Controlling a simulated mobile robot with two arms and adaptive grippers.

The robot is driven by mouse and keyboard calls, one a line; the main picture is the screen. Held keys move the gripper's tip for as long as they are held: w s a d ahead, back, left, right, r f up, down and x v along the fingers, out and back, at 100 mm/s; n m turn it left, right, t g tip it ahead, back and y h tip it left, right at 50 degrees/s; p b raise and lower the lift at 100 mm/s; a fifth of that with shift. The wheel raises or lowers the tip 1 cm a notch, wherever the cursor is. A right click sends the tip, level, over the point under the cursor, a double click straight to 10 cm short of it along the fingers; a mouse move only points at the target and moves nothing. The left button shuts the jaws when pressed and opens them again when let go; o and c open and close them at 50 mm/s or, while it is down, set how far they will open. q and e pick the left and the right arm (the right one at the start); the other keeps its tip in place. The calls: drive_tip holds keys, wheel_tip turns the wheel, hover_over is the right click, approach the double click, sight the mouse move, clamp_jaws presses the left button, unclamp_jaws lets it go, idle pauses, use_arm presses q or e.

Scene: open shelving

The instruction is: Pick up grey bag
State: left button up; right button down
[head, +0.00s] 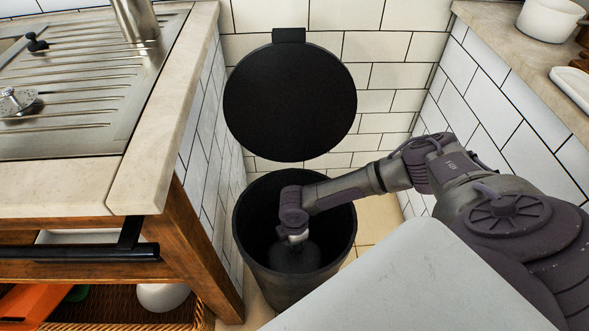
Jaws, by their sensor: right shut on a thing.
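My right arm reaches from the right into an open black bin (246,240) on the floor. My right gripper (296,239) is inside the bin, pointing down, and is shut on the dark grey bag (296,259). The bag is only partly visible against the dark inside of the bin, and my wrist hides some of it. I cannot tell whether the bag touches the bottom of the bin. My left gripper is not in view.
The round black lid (290,100) stands open against the tiled wall behind the bin. A counter with a steel sink (75,80) is on the left, above a wooden shelf unit with a dark bar handle (85,253). A stone ledge (510,45) runs along the right.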

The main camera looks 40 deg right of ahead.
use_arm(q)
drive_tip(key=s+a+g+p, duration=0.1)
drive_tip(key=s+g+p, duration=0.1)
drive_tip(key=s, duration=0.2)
use_arm(e)
wheel_tip(320, 180, up, 5)
drive_tip(key=shift+w+f, duration=0.1)
drive_tip(key=shift+f, duration=0.05)
wheel_tip(320, 180, up, 4)
drive_tip(key=shift+f+p, duration=0.15)
drive_tip(key=shift+p, duration=0.2)
drive_tip(key=shift+r, duration=0.35)
drive_tip(key=shift+r+p, duration=0.35)
drive_tip(key=shift+r, duration=0.05)
use_arm(q)
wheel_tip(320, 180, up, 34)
drive_tip(key=p, duration=3.4)
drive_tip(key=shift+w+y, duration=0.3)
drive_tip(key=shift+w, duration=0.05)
use_arm(e)
wheel_tip(320, 180, up, 34)
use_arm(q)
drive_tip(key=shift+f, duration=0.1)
